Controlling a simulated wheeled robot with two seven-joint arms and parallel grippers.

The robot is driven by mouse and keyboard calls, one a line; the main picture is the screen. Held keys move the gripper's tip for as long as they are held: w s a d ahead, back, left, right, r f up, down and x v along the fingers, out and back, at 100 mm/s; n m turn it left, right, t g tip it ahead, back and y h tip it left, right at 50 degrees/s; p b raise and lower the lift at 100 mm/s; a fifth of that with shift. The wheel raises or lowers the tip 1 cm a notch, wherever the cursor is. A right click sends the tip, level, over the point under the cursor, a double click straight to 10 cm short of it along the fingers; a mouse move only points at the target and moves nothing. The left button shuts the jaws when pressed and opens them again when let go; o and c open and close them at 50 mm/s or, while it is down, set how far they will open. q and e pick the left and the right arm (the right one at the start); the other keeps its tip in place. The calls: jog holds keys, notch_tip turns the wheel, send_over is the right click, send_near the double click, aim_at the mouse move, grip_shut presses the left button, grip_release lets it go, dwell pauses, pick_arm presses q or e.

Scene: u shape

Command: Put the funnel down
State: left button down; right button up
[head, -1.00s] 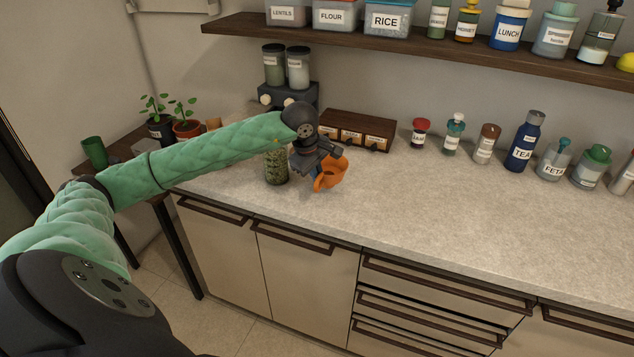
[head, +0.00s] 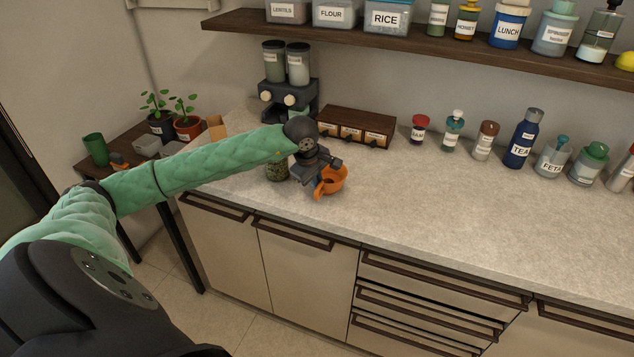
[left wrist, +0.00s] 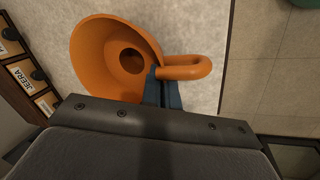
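The orange funnel (head: 334,180) is at the counter (head: 430,210), right of a jar with green contents (head: 277,168). In the left wrist view the funnel (left wrist: 112,55) shows its wide mouth and dark spout hole, with its loop handle (left wrist: 186,67) pointing right. My left gripper (head: 322,180) is at the funnel's handle. In the left wrist view its fingers (left wrist: 163,90) are close together on the handle's near end. The funnel looks upright and low over or on the counter; I cannot tell whether it touches. My right gripper is not in view.
A wooden drawer box (head: 357,126) and a dispenser with two canisters (head: 288,85) stand behind. Several jars and a blue tea bottle (head: 525,140) line the counter's back right. The counter's front middle is clear. A shelf (head: 420,45) hangs above.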

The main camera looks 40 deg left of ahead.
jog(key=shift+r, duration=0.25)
pick_arm(q)
jog(key=c, duration=1.7)
grip_release()
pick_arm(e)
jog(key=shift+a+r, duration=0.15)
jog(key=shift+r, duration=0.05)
pick_arm(q)
jog(key=shift+r, duration=0.1)
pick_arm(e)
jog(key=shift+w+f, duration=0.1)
